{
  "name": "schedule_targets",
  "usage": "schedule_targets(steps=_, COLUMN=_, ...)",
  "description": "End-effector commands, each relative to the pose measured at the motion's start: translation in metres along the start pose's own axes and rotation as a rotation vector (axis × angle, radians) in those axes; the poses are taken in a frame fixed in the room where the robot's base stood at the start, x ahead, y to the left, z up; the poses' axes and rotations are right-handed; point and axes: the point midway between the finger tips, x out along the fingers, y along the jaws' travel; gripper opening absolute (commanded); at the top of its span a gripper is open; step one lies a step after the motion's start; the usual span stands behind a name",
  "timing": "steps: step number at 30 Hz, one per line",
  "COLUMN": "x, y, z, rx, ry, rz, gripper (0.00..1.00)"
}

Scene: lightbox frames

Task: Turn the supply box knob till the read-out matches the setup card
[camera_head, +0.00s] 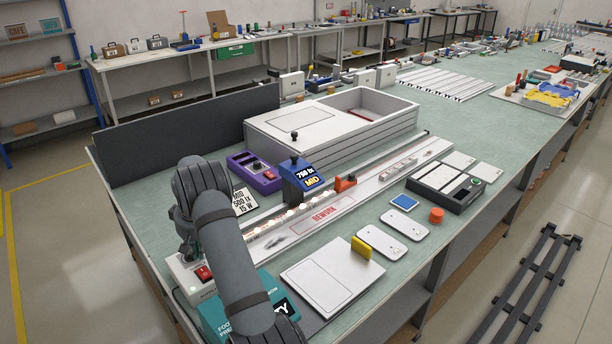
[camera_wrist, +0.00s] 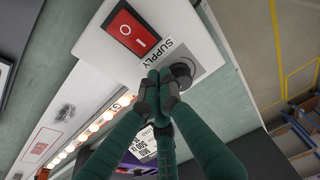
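The white supply box (camera_head: 190,272) is at the near left, mostly behind my arm; the wrist view shows it close (camera_wrist: 135,50) with a red switch and a SUPPLY label. Its dark round knob (camera_wrist: 183,72) is partly covered by my fingertips. My gripper (camera_wrist: 161,88) has its fingertips closed together at the knob's edge; the knob does not appear between them, and I cannot tell whether they touch it. The blue meter (camera_head: 296,186) reads 750 lx, MID. The setup card (camera_head: 242,203) reads MID, 500 lx, 15 W; it also shows in the wrist view (camera_wrist: 143,147).
A lit strip on a white rail (camera_head: 375,185) runs along the bench, with an orange block (camera_head: 345,183) on it. A purple box (camera_head: 254,172) stands behind the card. A teal box (camera_head: 215,318) is beneath my arm. A white panel (camera_head: 326,277) lies in front.

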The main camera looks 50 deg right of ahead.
Motion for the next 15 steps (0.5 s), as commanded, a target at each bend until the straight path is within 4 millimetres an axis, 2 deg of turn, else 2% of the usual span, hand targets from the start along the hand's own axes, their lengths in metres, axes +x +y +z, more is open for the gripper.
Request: schedule_targets(steps=15, x=-0.0018, y=0.0020, z=-0.0047, rx=-0.006, ry=0.005, rz=-0.002, gripper=0.00)
